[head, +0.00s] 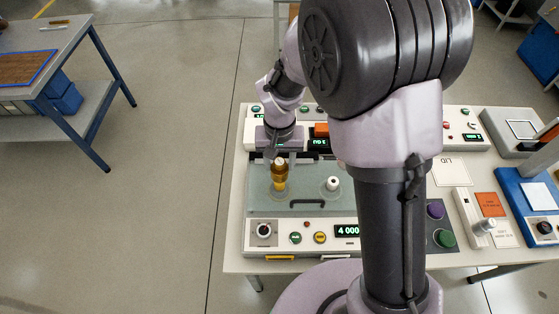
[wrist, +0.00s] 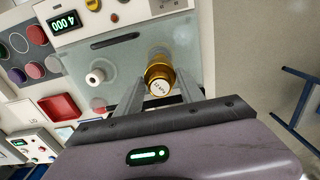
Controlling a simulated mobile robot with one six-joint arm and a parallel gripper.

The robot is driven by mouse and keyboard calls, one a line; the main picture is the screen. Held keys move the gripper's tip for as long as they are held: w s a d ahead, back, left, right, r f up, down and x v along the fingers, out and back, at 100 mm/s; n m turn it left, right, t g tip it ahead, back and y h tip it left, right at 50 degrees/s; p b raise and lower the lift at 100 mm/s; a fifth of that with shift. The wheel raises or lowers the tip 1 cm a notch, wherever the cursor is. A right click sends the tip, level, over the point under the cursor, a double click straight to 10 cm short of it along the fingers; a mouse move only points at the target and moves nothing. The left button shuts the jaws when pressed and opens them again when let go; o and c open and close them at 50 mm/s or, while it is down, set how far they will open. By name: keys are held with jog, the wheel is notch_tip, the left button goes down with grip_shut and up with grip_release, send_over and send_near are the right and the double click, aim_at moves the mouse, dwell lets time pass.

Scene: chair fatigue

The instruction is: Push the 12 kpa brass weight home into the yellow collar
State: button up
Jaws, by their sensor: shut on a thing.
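The brass weight (head: 279,166) stands upright at the left of the grey-green glass panel, in line with the yellow collar (head: 279,184) below it. In the wrist view the weight (wrist: 160,72) shows its white end label, with print too small to read surely. My gripper (wrist: 160,88) is shut on the weight, one finger on each side. In the head view my gripper (head: 279,156) comes down from above. The seat between weight and collar is mostly hidden, so I cannot tell how deep the weight sits.
A white knob-like post (head: 333,183) stands on the panel to the right of the collar. A dark handle (head: 307,203) lies along the panel's front edge. Behind is a console with an orange block (head: 321,129). A front display (head: 347,230) reads 4 000.

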jog(key=shift+f+b, duration=1.3)
jog(key=shift+f, duration=0.25)
jog(key=o, duration=1.4)
jog(key=shift+c, duration=0.2)
notch_tip(320, 180, up, 17)
jog(key=p, duration=0.4)
jog(key=shift+r, duration=0.2)
jog(key=s+d+f+m+t+y+b, duration=0.1)
jog(key=s+d+f+m+t+b, duration=0.1)
jog(key=s+b, duration=0.6)
jog(key=s+d+f+m+t+y+b, duration=0.1)
jog(key=s+d+f+m+t+b, duration=0.1)
jog(key=s+d+f+b, duration=0.4)
jog(key=s+t+b, duration=0.1)
jog(key=s+b, duration=0.2)
jog(key=b, duration=0.1)
jog(key=shift+d+t, duration=0.2)
jog(key=shift+t, duration=0.2)
